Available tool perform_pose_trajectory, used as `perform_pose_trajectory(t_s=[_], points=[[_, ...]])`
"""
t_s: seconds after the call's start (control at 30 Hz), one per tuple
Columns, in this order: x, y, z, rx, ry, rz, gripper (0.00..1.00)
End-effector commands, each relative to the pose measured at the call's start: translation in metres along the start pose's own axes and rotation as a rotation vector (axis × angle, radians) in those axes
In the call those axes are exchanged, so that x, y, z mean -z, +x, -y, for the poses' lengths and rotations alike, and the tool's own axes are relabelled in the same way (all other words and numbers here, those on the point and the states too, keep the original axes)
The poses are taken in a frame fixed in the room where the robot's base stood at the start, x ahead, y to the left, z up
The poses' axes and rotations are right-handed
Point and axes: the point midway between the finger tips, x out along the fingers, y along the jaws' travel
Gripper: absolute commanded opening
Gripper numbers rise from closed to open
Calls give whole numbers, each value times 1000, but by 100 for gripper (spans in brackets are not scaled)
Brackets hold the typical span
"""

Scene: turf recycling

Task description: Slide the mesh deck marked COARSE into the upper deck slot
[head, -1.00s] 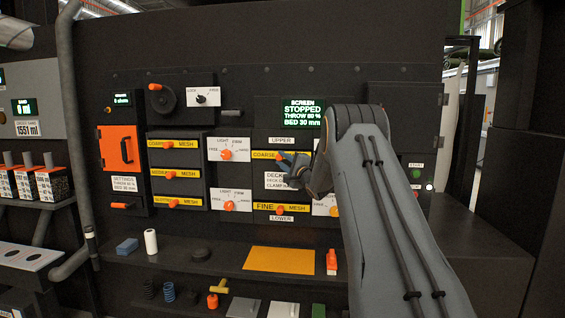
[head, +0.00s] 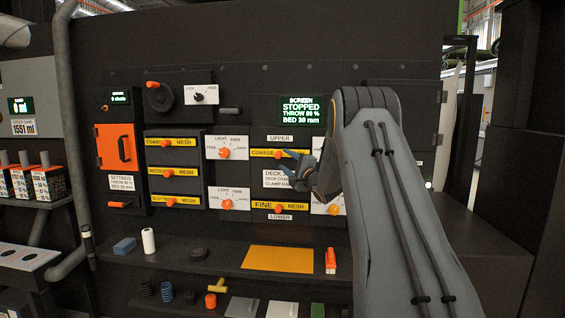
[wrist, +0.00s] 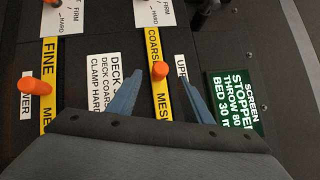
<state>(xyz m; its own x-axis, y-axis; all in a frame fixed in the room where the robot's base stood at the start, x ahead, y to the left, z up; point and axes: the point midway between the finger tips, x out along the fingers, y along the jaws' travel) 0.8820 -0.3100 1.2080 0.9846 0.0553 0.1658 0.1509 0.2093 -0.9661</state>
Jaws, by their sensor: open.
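The mesh deck marked COARSE (head: 264,153) sits in the upper deck slot, its yellow front below the UPPER label (head: 281,139). In the wrist view its yellow strip (wrist: 165,102) runs between my fingers, with its orange knob (wrist: 160,70). My gripper (head: 287,163) is open and empty in front of the panel. In the wrist view my gripper (wrist: 161,77) has one blue finger on each side of the knob, with gaps; I cannot tell the distance in depth. My gripper hides part of the deck front in the head view.
The FINE deck (head: 265,206) is in the lower slot. A rack at left holds several yellow-fronted mesh decks (head: 172,172). Clamp dials (head: 225,153) flank the slots. A shelf below carries an orange sheet (head: 277,259), a red-orange item (head: 330,261) and small parts.

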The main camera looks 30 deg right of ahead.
Motion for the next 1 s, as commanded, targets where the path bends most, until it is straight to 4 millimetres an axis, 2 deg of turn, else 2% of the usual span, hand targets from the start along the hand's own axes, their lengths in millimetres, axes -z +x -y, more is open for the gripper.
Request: perform_pose_trajectory(t_s=[0.1, 0.3, 0.83, 1.0], points=[[1, -18, 0, 1, 0, -2, 46], [0, -33, 0, 1, -1, 0, 46], [0, -34, 1, 1, -1, 0, 46], [-13, -36, -10, -54, -76, -39, 46]])
